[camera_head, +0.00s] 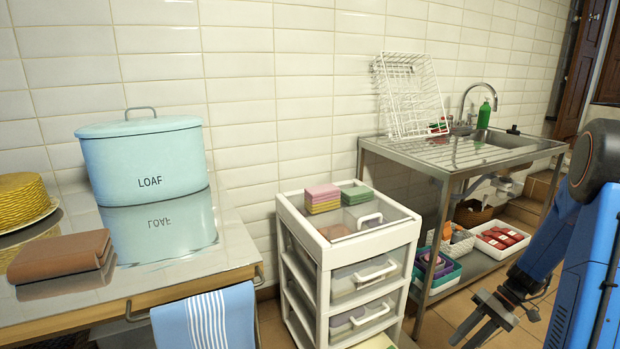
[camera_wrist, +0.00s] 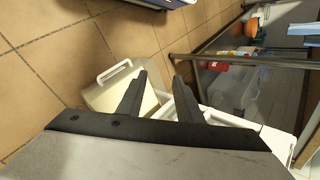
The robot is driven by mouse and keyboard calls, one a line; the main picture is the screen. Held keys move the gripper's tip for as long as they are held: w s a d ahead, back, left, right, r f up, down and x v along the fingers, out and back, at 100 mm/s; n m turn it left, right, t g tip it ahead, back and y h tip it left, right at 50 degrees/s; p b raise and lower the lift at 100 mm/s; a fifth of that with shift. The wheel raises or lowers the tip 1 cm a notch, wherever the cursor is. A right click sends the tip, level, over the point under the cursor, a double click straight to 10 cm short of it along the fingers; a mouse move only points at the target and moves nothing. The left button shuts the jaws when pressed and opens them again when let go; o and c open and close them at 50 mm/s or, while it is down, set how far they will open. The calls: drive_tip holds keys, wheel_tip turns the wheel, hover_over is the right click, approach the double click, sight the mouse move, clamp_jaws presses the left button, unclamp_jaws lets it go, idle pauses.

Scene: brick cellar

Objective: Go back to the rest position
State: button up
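My gripper (camera_head: 476,332) is low in the right part of the head view, on the end of my blue and black arm. It hangs in front of the steel sink table and to the right of the white drawer unit. In the wrist view my gripper (camera_wrist: 158,85) has its two dark fingers apart, with a clear gap between them. Nothing is held between them. The wrist view looks down past the fingers onto a cream box-like part with a handle (camera_wrist: 117,71) and the tiled floor.
The white drawer unit (camera_head: 355,259) carries coloured stacked blocks. The steel sink table (camera_head: 440,153) holds a wire rack (camera_head: 412,95) and, below, several containers. A counter (camera_head: 130,290) at left bears a blue LOAF bin (camera_head: 145,165). Floor tiles (camera_head: 445,315) show between drawer unit and arm.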

drive_tip(key=s+a+r+n+t+h, duration=0.1)
drive_tip(key=s+a+r+h, duration=0.3)
drive_tip(key=r, duration=0.4)
drive_tip(key=s+a+r+t+h, duration=0.1)
drive_tip(key=s+a+r, duration=0.3)
drive_tip(key=a+r, duration=0.25)
drive_tip(key=s+a+r+t+h, duration=0.3)
drive_tip(key=s+r+t, duration=0.2)
drive_tip(key=s+r, duration=0.3)
drive_tip(key=s, duration=0.4)
drive_tip(key=shift+a+r, duration=0.15)
